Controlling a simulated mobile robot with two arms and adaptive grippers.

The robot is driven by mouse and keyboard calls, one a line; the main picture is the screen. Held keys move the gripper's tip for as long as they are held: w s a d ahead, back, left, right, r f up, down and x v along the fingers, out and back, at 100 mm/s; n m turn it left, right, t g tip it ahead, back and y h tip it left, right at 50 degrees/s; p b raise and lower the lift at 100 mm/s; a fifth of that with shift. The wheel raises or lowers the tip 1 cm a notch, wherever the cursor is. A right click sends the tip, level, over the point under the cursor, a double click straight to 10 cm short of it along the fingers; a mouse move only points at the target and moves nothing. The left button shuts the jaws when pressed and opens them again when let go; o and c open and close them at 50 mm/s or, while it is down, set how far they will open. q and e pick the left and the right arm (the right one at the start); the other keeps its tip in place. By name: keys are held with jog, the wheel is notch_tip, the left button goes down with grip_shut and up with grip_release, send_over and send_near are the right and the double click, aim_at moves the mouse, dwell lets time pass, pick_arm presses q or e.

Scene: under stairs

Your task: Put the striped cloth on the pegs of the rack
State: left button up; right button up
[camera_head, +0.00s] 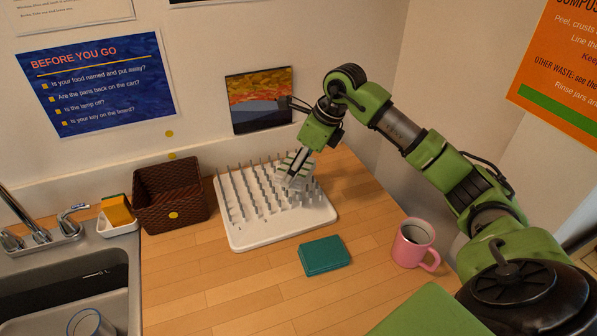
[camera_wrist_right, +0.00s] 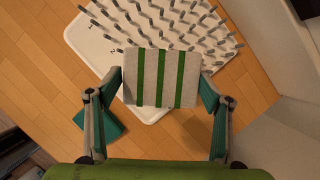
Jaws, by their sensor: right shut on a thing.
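The striped cloth (camera_wrist_right: 152,78), pale with green stripes, is folded into a small flat piece. My right gripper (camera_wrist_right: 162,88) is shut on it, with a finger at each side. In the head view the cloth (camera_head: 296,163) and my right gripper (camera_head: 294,174) are over the right back part of the rack. The white rack (camera_head: 262,232) has rows of grey upright pegs and lies on the wooden counter. In the wrist view the rack (camera_wrist_right: 91,40) extends beyond the cloth. I cannot tell whether the cloth touches the pegs. My left gripper is not in view.
A brown basket (camera_head: 172,195) stands left of the rack. A teal cloth or box (camera_head: 325,255) lies in front of it, and a pink mug (camera_head: 412,245) stands to the right. A sink (camera_head: 62,265) is at the left. A small picture (camera_head: 258,100) is behind my right arm.

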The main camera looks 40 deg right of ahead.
aim_at(299, 175)
jog(key=f, duration=0.1)
jog(key=f+p, duration=0.2)
jog(key=shift+w+d+f, duration=0.2)
jog(key=shift+d+f, duration=0.05)
jog(key=shift+f, duration=0.05)
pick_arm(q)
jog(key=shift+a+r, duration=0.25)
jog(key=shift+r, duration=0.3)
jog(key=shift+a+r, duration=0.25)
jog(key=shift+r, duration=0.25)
pick_arm(e)
jog(key=shift+f, duration=0.15)
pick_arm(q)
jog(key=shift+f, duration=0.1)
pick_arm(e)
jog(key=shift+f, duration=0.1)
jog(key=shift+f, duration=0.15)
jog(key=o, duration=1.1)
jog(key=shift+c, duration=0.2)
